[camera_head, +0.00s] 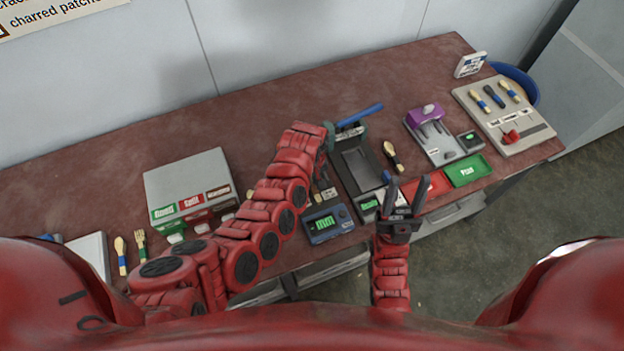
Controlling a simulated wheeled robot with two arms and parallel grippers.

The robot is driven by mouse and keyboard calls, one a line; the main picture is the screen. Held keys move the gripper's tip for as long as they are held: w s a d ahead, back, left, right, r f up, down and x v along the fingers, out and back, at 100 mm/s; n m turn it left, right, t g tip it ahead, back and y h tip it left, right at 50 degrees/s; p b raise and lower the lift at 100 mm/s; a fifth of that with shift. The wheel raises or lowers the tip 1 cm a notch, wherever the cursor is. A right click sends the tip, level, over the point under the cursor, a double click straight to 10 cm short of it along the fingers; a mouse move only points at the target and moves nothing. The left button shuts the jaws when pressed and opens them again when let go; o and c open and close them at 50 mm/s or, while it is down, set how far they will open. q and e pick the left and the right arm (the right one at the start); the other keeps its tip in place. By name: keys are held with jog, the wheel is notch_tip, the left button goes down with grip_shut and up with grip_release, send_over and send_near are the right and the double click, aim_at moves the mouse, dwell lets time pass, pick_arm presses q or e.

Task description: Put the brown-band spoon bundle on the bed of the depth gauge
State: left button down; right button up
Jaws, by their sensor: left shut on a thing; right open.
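A small bundle with pale ends and a dark band (392,156), which looks like the brown-band spoon bundle, lies right of the black press-like device (352,165). My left gripper (345,128) is at that device's far end, shut on what looks like its blue handle (362,115); the contact is partly hidden. My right gripper (401,190) is open and empty near the table's front edge, below the bundle and apart from it. A blue box with a green display (327,223) stands left of the black device; I cannot tell whether it is the depth gauge.
A purple-topped device (425,115), a red tray (430,185) and a green tray (467,170) stand right of the bundle. A board (530,128) with several bundles is at far right. A grey sorting box (188,170) stands left. My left arm crosses the table's middle.

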pick_arm(q)
jog(key=shift+f, duration=0.15)
jog(key=shift+f+b, duration=0.2)
jog(key=shift+b, duration=0.1)
jog(key=c, duration=0.8)
grip_release()
jog(key=shift+r, duration=0.1)
jog(key=shift+c, duration=0.2)
